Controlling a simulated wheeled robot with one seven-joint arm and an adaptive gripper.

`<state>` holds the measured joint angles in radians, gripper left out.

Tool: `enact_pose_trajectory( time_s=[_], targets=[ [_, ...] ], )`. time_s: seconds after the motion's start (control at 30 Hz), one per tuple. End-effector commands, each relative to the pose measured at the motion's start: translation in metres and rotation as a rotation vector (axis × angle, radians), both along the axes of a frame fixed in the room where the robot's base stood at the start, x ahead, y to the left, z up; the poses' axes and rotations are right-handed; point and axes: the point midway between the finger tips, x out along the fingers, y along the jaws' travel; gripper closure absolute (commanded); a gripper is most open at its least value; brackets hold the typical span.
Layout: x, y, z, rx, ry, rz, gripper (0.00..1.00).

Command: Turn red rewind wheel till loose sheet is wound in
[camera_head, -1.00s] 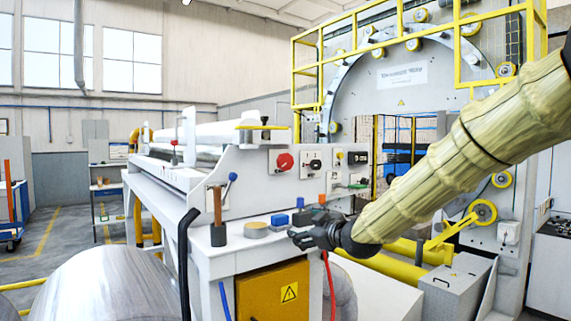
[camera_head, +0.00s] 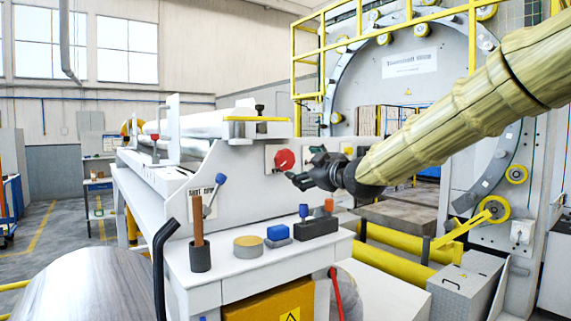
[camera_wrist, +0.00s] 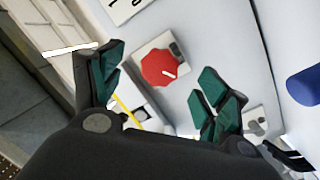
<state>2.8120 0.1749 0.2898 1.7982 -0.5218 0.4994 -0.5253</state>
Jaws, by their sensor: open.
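The red rewind wheel (camera_head: 284,159) is a round red knob with a white mark, on a pale plate on the machine's grey side panel. In the wrist view the red wheel (camera_wrist: 160,68) lies beyond and between my open fingers, apart from them. My gripper (camera_head: 303,168) is open and empty, just right of the wheel in the head view; its green-padded fingertips also show in the wrist view (camera_wrist: 165,90). A pale roll (camera_head: 205,128) lies along the top of the machine. I cannot make out a loose sheet edge.
A blue-knobbed lever (camera_head: 219,180) stands left of the wheel. The ledge below holds a brown-handled tool in a cup (camera_head: 199,240), a round tin (camera_head: 248,246), a blue block (camera_head: 277,233) and a dark block with knobs (camera_head: 316,228). A large metal coil (camera_head: 90,285) lies front left.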

Motion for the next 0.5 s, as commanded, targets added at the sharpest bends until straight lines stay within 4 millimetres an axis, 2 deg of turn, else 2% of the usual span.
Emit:
enact_pose_trajectory(
  time_s=[0.17, 0.5],
  targets=[
    [0.006, 0.017, 0.008, -0.001, -0.007, 0.011, 0.25],
    [0.062, 0.040, -0.002, -0.001, 0.004, 0.012, 0.25]
  ],
)
